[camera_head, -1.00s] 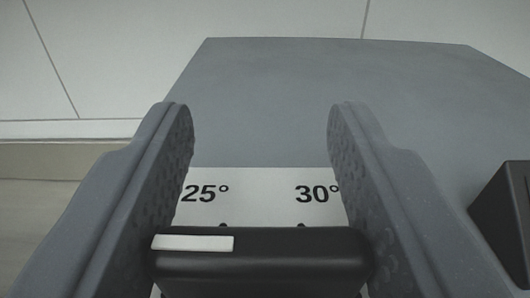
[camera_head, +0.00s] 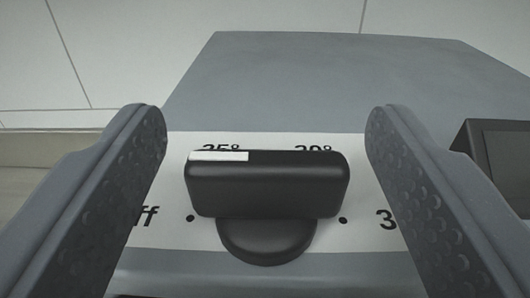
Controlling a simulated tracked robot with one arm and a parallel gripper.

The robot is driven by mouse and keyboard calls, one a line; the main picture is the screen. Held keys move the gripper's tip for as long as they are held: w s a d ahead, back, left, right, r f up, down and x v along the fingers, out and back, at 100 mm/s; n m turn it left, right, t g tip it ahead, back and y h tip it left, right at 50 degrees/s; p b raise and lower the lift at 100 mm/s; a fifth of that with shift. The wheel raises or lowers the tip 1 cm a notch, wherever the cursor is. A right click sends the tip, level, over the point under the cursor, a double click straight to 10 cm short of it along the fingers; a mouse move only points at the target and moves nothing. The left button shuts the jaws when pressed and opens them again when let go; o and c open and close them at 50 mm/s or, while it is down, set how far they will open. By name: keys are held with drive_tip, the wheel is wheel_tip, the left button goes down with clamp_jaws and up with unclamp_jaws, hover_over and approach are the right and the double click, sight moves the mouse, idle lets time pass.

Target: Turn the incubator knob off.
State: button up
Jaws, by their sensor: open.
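The incubator knob (camera_head: 267,183) is a black bar-shaped handle on a round black base, with a white mark at the left end of its top edge. It stands on a white dial plate (camera_head: 190,239) with the labels 25° and 30° behind it, part of "off" at the left and a "3" at the right, the rest hidden by my fingers. My gripper (camera_head: 266,125) is open, its two grey fingers on either side of the knob with a gap at both ends. No contact with the knob shows.
The grey incubator body (camera_head: 320,85) extends behind the dial. A dark box-like part with a screen-like face (camera_head: 505,155) stands at the right, close to the right finger. A pale tiled surface (camera_head: 130,50) lies beyond.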

drive_tip(key=s+p, duration=0.1)
drive_tip(key=s, duration=1)
drive_tip(key=shift+s, duration=0.15)
